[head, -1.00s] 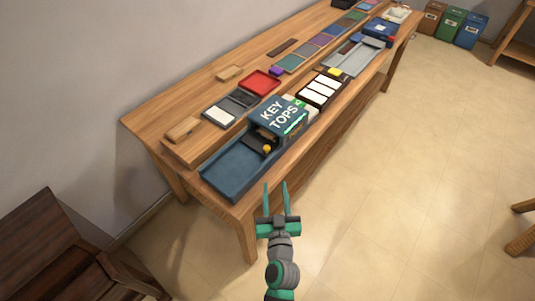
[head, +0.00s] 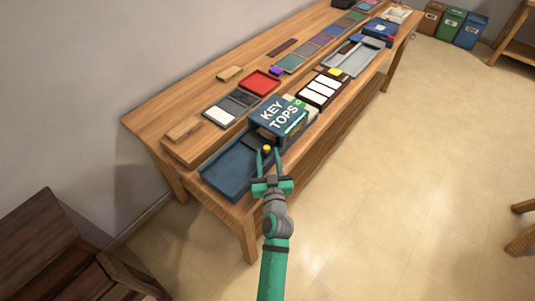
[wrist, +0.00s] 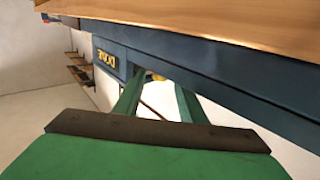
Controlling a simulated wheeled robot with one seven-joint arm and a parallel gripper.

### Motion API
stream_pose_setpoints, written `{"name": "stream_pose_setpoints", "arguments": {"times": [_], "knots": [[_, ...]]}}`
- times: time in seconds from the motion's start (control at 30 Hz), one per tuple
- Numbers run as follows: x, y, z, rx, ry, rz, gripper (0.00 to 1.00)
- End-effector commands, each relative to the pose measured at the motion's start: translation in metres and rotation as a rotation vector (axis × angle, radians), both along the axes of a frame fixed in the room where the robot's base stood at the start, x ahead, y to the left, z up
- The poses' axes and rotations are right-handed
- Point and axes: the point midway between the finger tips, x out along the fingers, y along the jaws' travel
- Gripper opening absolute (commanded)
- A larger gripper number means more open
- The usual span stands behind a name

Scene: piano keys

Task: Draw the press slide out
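The press is a dark blue housing (head: 279,116) lettered KEY TOPS, at the near end of the bench. Its dark slide (head: 254,140) shows at the housing's open front, partly hidden, with a round yellow knob (head: 267,148) on its end. A blue open tray (head: 226,171) extends to the left. My gripper (head: 267,153) is at the knob, its two fingers apart with the knob appearing between their tips. Contact cannot be told.
A wooden bench (head: 148,122) carries a grey tray with a white piece (head: 219,115), a red tray (head: 260,82) and white key tops (head: 321,89). A dark chair (head: 62,250) stands at lower left.

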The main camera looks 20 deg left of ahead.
Motion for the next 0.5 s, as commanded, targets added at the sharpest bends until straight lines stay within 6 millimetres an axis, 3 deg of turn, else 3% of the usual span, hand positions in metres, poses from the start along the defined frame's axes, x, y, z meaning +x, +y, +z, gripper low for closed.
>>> {"name": "stream_pose_setpoints", "arguments": {"times": [0.43, 0.5], "knots": [[0.0091, 0.0045, 0.0, 0.0, 0.0, 0.0, 0.37], [0.009, 0.0044, 0.0, 0.0, 0.0, 0.0, 0.23]]}}
